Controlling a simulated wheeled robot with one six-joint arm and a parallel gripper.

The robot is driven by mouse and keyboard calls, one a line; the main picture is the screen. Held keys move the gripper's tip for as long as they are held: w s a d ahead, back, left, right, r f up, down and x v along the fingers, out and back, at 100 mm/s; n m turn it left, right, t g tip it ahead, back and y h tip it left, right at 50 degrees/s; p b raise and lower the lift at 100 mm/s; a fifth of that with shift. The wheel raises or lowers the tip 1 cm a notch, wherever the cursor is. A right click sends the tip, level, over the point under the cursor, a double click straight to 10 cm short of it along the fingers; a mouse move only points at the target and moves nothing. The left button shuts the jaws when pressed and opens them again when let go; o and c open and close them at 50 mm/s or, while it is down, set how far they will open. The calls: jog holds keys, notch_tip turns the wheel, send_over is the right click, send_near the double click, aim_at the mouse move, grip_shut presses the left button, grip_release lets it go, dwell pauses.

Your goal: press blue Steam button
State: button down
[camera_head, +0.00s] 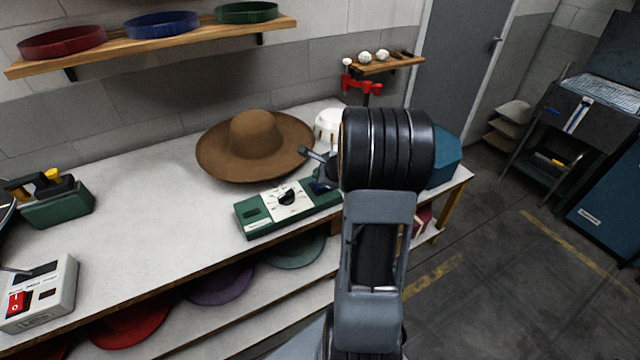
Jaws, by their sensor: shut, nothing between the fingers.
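A long green control box (250,218) lies near the front edge of the workbench, with a white dial plate and a black knob (287,197) on it. A dark blue patch (321,186) shows at the box's right end, just below my gripper; it may be the blue Steam button, but no label can be read. My gripper (314,155) is shut and empty, above and near that right end. My arm hides part of what lies behind. I cannot tell whether the gripper touches the box.
A brown wide-brimmed hat (255,140) sits behind the box. A white object (328,122) and a blue object (446,160) flank my arm. A grey box with a red switch (38,293) stands at the front left. Bare worktop (140,190) lies left of the hat.

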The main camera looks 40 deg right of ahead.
jog(key=shift+f, duration=0.1)
dwell(0.3)
jog(key=shift+f+b, duration=0.35)
jog(key=shift+b, duration=0.25)
jog(key=shift+f+b, duration=0.5)
jog(key=shift+b, duration=0.1)
dwell(0.6)
jog(key=shift+r, duration=0.2)
jog(key=shift+r+p, duration=0.75)
notch_tip(320, 180, up, 5)
jog(key=p, duration=0.4)
dwell(1.1)
